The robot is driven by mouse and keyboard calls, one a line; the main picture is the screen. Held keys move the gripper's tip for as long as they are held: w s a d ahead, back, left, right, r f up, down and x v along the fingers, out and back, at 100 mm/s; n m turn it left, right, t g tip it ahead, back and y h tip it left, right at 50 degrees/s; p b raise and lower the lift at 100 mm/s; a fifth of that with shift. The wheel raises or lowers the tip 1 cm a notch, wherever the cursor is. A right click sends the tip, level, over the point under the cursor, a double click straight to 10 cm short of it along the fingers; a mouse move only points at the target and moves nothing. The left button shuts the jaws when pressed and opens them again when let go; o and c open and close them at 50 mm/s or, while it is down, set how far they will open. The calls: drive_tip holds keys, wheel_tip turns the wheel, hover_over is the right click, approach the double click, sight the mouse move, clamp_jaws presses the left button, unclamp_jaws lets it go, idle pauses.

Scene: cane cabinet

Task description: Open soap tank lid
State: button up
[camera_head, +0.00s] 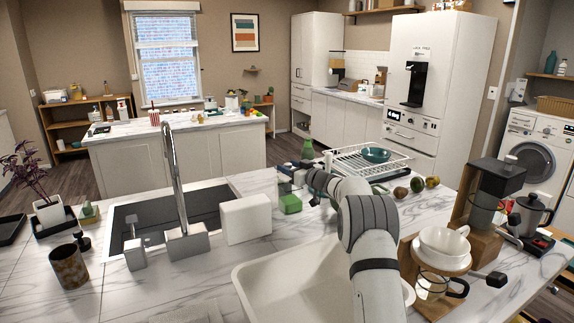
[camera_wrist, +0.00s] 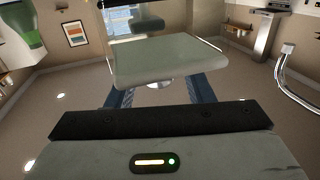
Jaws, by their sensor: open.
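My gripper (camera_wrist: 160,93) is open. Its two dark blue fingers show in the wrist view on either side of a pale grey-green slab (camera_wrist: 165,60). The slab covers the finger ends, so I cannot tell whether they touch it, nor whether it is the soap tank lid. In the head view my arm reaches over the counter towards a small green box (camera_head: 290,203), just right of a white box (camera_head: 246,218) by the sink. I cannot tell for sure which of these is the soap tank. My wrist hides much of the gripper there.
A tall tap (camera_head: 174,165) rises left of the white box. A green bottle (camera_head: 307,148) and a wire dish rack (camera_head: 365,160) stand close behind my wrist. A white basin (camera_head: 262,277) lies in front, and a coffee stand (camera_head: 490,212) is at the right.

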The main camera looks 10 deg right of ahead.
drive_tip(key=shift+w+a, duration=0.35)
drive_tip(key=shift+w, duration=0.25)
clamp_jaws()
